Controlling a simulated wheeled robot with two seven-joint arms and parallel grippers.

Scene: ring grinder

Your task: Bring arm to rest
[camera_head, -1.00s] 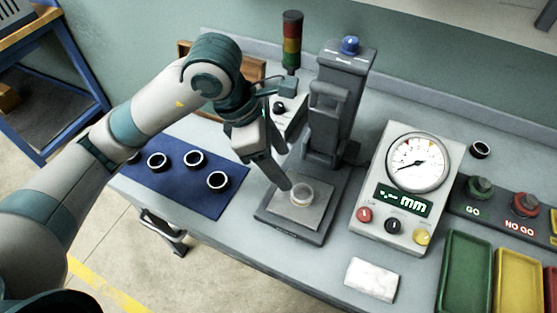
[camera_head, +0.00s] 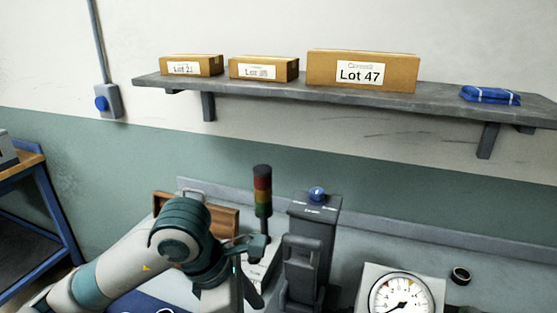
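My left arm comes in from the lower left, and its wrist is bent downward beside the grey gauge stand (camera_head: 312,240). My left gripper (camera_head: 238,297) hangs at the bottom edge, left of the stand. Its fingertips are cut off or hidden, so I cannot tell whether it is open or shut, or whether it holds anything. My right arm and gripper are not in view.
A signal tower (camera_head: 262,200) and a wooden tray (camera_head: 225,222) stand behind my wrist. A dial gauge box (camera_head: 372,275) and a dark ring (camera_head: 460,276) are at right. A wall shelf (camera_head: 400,103) above holds cardboard boxes (camera_head: 362,70) and a blue packet (camera_head: 490,95).

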